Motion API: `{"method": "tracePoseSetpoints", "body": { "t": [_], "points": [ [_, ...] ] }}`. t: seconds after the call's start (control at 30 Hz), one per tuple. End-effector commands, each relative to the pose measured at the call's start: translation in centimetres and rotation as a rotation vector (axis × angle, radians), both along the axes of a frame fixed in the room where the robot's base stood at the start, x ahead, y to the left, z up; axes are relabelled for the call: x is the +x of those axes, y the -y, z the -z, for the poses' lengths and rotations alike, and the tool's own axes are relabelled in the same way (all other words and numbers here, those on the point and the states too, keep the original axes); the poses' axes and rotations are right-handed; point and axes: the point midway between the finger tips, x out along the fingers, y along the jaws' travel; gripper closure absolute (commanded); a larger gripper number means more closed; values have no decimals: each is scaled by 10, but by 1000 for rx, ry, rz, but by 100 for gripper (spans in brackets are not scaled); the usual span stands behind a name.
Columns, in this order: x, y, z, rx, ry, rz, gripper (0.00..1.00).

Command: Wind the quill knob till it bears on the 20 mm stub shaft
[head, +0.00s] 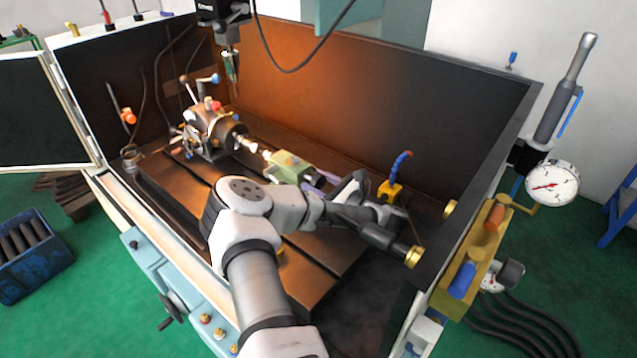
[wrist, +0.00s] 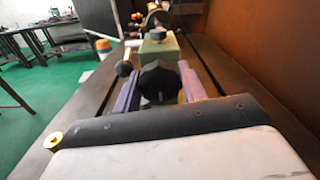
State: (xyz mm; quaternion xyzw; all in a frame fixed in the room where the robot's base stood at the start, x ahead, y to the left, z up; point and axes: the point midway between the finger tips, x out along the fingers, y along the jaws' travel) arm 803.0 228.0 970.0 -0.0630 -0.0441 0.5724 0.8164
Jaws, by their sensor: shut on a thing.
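The quill knob (wrist: 160,82) is black and lobed, on the near end of the green tailstock (wrist: 158,48). My gripper (wrist: 161,90) is shut on it, with one purple finger on each side. In the head view my gripper (head: 325,179) reaches the tailstock (head: 289,167) from the right, and the knob is mostly hidden. The bright stub shaft (head: 247,144) sticks out of the dark chuck (head: 222,132) towards the tailstock. The tailstock's tip lies close to the shaft's end; I cannot tell whether they touch.
A yellow block with a blue hose (head: 391,190) stands behind my wrist. A probe (head: 231,65) hangs above the chuck. The enclosure's back wall (head: 330,100) rises behind the slotted table (head: 170,190). A dial gauge (head: 551,184) is outside on the right.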

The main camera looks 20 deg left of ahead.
Motion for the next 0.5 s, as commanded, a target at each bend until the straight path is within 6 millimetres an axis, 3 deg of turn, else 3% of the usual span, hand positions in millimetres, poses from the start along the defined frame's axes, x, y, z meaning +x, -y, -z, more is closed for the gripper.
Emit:
{"method": "tracePoseSetpoints", "body": {
  "t": [0.3,0.33,0.5],
  "points": [
    [-1,1,2,-2,-4,-1,81],
    [-1,1,2,-2,-4,-1,55],
    [0,0,1,-2,-2,0,37]
  ]
}}
